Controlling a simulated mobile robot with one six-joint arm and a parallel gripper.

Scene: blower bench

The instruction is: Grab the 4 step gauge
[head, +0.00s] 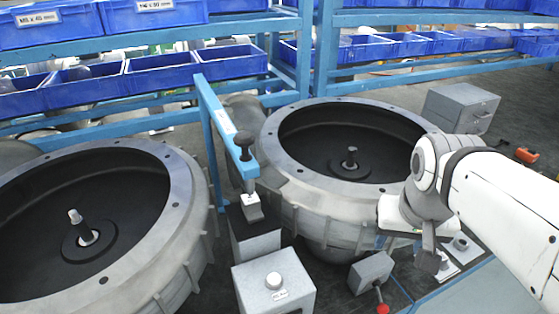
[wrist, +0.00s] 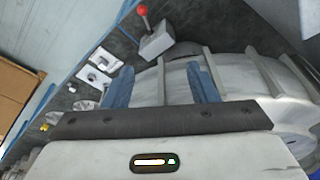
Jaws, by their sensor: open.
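Several small metal pieces lie on white tags on the dark bench, left of my fingers in the wrist view. They include one stepped-looking piece (wrist: 101,80) and another (wrist: 105,60). I cannot read their labels, so I cannot tell which is the 4 step gauge. In the head view, metal pieces on white tags (head: 464,248) show beside my wrist, partly hidden by it. My gripper (wrist: 160,84) is open, with its two blue fingers apart and nothing seen between them but the side of a housing beyond. In the head view its fingers are mostly hidden.
A grey box with a red-knobbed lever (head: 372,272) stands close to my gripper. Two big round blower housings (head: 190,190) (head: 300,190) fill the bench. A blue post (head: 215,115) and a grey block (head: 274,290) stand between them. Blue bins (head: 95,80) line the racks behind.

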